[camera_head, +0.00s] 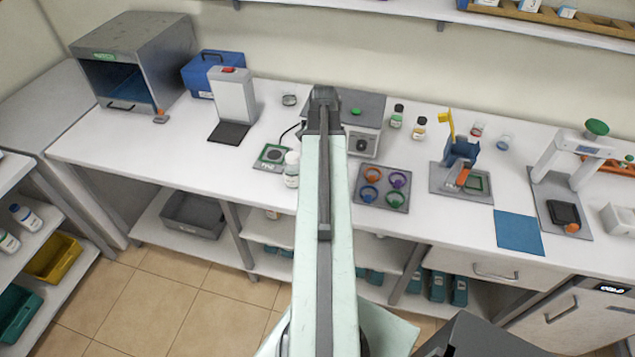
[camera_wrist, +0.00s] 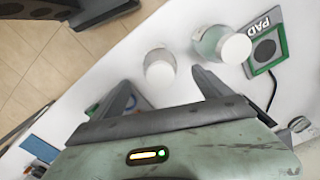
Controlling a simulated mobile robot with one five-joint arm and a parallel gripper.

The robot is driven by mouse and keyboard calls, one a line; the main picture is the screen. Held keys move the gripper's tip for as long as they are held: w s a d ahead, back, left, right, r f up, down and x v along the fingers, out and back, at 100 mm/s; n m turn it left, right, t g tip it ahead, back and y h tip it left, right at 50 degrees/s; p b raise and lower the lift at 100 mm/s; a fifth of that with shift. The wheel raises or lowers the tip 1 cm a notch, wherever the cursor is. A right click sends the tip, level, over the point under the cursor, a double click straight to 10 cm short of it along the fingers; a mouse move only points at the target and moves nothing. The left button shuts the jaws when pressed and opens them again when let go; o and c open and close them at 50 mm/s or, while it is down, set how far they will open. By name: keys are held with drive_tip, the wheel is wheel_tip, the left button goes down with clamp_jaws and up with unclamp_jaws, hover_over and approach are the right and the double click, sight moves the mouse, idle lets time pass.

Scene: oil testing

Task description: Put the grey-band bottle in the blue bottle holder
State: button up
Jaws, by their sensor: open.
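In the wrist view, a pale bottle with a white cap (camera_wrist: 160,70) stands on the white bench just ahead of my open gripper (camera_wrist: 162,90), roughly in line with the gap between the fingers. It is likely the grey-band bottle, but its band is not clear. The head view does not clearly show it; my arm covers that area. The holder plate (camera_head: 359,204) carries orange, purple, blue and green rings. Its blue ring, the blue bottle holder (camera_head: 370,192), looks empty and also shows partly behind a finger in the wrist view (camera_wrist: 141,103).
A second white-capped bottle (camera_wrist: 211,43) with a greenish body stands close beside the pale one, near the green-edged pad (camera_wrist: 266,45). A balance (camera_head: 362,143) stands behind my arm. Small bottles (camera_head: 397,116) stand further back. A blue mat (camera_head: 519,233) lies to the right.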

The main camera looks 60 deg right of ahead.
wheel_tip(320, 180, down, 3)
drive_tip(key=shift+r+b, duration=0.15)
drive_tip(key=shift+b, duration=0.85)
drive_tip(key=shift+w, duration=0.15)
wheel_tip(320, 180, down, 5)
drive_tip(key=b, duration=0.5)
drive_tip(key=shift+r, duration=0.1)
clamp_jaws()
